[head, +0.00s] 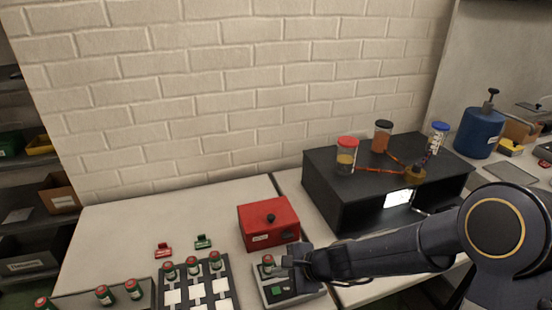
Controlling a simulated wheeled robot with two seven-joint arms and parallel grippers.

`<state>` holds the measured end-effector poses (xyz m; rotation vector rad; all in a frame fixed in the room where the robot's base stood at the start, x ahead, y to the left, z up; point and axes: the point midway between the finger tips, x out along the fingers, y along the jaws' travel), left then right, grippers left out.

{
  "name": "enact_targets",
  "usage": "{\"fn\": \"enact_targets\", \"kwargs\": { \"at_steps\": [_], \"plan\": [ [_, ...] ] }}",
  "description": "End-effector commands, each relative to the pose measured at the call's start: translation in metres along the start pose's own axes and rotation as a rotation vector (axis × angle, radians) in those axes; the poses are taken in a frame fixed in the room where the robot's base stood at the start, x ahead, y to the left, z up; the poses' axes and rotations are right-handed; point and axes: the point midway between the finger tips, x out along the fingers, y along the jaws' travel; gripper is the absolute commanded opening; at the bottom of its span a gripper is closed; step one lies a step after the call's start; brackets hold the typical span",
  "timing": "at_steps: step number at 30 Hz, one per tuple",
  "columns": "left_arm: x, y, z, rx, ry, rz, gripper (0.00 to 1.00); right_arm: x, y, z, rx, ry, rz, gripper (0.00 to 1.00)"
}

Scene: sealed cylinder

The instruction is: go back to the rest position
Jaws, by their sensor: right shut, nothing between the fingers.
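My right arm comes in from the right and reaches low across the table (150,220). My right gripper (290,259) is shut with nothing between its fingers. I cannot tell whether the fingertips touch the vial. My left gripper is out of view.
A red box (269,223) with a black knob stands behind the device. A rack (222,291) with several red-capped vials is to its left. A black bench unit (330,184) holding jars is behind my right arm. The table's back left is clear.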

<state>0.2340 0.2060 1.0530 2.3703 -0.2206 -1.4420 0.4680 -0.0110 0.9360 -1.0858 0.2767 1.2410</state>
Motion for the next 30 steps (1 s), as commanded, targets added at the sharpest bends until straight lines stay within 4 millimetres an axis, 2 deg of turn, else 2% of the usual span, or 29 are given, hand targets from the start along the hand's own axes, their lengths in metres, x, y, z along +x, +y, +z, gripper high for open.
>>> {"fn": "enact_targets", "kwargs": {
  "at_steps": [2, 4, 8, 9, 13, 18, 24, 27, 30],
  "plan": [
    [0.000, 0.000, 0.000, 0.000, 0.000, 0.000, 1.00, -0.012, -0.005, 0.003, -0.036, -0.010, -0.016, 0.00],
    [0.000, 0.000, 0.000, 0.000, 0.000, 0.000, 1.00, -0.034, -0.010, 0.008, -0.104, -0.026, -0.038, 0.00],
    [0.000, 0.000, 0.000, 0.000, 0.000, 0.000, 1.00, -0.095, -0.012, 0.021, -0.319, -0.053, -0.086, 0.00],
    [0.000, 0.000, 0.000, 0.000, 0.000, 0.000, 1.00, -0.116, -0.008, 0.024, -0.400, -0.055, -0.094, 0.00],
    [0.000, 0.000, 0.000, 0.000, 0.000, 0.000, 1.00, -0.175, 0.017, 0.031, -0.652, -0.029, -0.092, 0.00],
    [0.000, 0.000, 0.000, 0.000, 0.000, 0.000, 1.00, -0.234, 0.070, 0.026, -0.951, 0.073, -0.018, 0.00],
    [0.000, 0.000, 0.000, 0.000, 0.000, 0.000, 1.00, -0.273, 0.128, 0.006, -1.173, 0.225, 0.130, 0.00],
    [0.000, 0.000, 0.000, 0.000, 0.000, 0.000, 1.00, -0.282, 0.145, -0.002, -1.224, 0.276, 0.186, 0.00],
    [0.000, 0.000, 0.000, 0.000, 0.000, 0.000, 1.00, -0.287, 0.153, -0.006, -1.245, 0.300, 0.216, 0.00]
  ]
}}
